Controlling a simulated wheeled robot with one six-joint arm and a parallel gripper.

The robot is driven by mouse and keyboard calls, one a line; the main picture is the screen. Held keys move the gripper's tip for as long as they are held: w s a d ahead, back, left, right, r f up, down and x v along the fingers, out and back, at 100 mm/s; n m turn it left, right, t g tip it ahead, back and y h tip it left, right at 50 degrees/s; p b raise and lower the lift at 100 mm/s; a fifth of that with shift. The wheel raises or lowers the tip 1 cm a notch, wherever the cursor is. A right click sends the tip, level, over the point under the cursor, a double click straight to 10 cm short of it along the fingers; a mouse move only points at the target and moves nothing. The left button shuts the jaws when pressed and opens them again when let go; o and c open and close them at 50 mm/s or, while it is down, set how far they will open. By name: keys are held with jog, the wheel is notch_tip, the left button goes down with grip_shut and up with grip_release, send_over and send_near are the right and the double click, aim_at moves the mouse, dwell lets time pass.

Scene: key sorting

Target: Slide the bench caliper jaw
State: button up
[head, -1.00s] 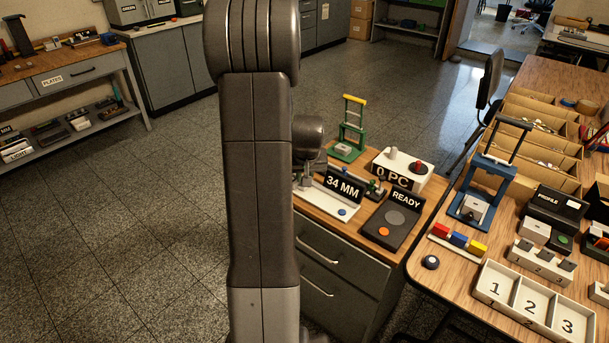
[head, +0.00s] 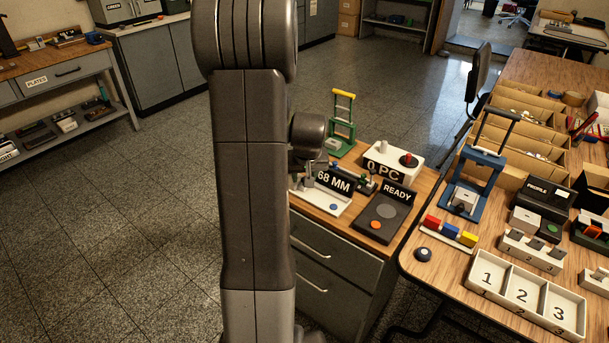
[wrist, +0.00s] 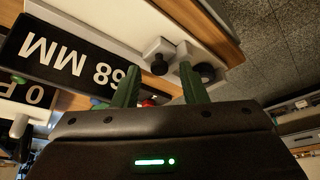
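The bench caliper has a white base (head: 318,203) and a black display (head: 333,181) reading 68 MM, on the small wooden-topped cabinet. In the wrist view the display (wrist: 72,62) appears upside down beside the white base (wrist: 112,22). My gripper (wrist: 160,70) has two green fingers standing apart. A light grey block (wrist: 158,50), apparently a caliper jaw, shows in the gap between them, with clear space at its sides. A dark round piece (wrist: 204,72) lies beside the right finger; I cannot tell if they touch. In the head view my arm mostly hides the gripper.
A 0 PC counter box (head: 394,160) and a black READY panel (head: 383,218) stand right of the caliper. A green press (head: 341,132) stands behind. The right table holds a blue press (head: 475,185) and a white numbered tray (head: 525,298). Floor is clear at left.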

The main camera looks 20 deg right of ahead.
jog(key=p+v, duration=0.1)
jog(key=v, duration=1.2)
jog(key=shift+s+r, duration=0.15)
jog(key=shift+r, duration=0.15)
jog(key=b+x, duration=0.1)
jog(key=x, duration=1.3)
jog(key=shift+a+r, duration=0.1)
jog(key=shift+a, duration=0.05)
